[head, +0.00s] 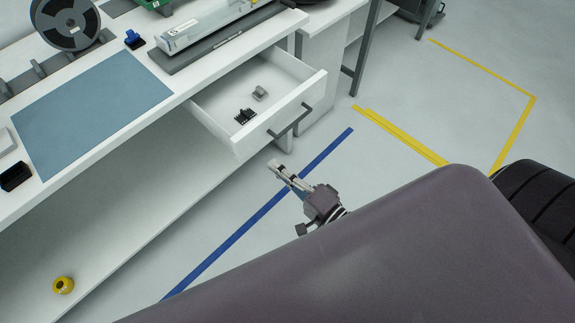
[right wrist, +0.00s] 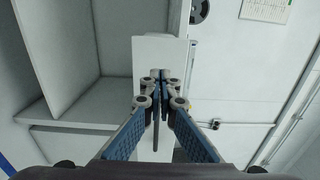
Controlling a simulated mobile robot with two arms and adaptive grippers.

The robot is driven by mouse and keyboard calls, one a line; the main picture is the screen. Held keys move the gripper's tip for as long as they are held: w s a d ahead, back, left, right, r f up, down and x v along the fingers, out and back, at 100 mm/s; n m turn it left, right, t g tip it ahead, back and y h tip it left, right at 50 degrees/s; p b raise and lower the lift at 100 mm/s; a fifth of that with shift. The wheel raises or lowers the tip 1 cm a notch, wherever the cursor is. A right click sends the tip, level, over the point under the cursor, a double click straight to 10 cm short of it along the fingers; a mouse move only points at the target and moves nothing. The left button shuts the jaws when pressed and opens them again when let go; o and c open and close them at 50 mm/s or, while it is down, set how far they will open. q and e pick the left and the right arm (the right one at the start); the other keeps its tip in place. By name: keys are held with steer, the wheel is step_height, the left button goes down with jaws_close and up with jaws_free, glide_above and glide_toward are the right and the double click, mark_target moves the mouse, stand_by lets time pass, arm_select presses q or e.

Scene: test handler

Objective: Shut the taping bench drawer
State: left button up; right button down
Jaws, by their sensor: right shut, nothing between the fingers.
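The taping bench drawer (head: 285,115) stands pulled out from under the white bench top, with a dark bar handle (head: 290,121) on its front. Inside it lie a black connector-like part (head: 245,116) and a small grey part (head: 260,93). My right gripper (head: 273,164) is shut and empty, in front of and below the drawer front in the head view, apart from the handle in the picture. In the right wrist view the gripper fingers (right wrist: 160,78) are together, with a pale panel behind them. My left gripper is not in view.
The bench top holds a blue-grey mat (head: 92,108), a reel (head: 68,22), a blue part (head: 134,39) and a long white device (head: 212,22). A yellow round object (head: 63,285) is on the lower shelf. Blue tape (head: 240,230) and yellow tape (head: 405,137) mark the open floor.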

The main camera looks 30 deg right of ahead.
mark_target(250, 145)
steer(key=b+x, duration=0.2)
steer(key=x, duration=0.4)
steer(key=shift+w+f, duration=0.15)
steer(key=shift+w, duration=0.05)
steer(key=shift+w+a, duration=0.3)
steer(key=shift+w, duration=0.25)
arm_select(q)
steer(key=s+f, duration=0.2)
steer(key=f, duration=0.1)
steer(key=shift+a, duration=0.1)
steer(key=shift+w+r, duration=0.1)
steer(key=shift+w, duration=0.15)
arm_select(e)
steer(key=shift+w, duration=0.1)
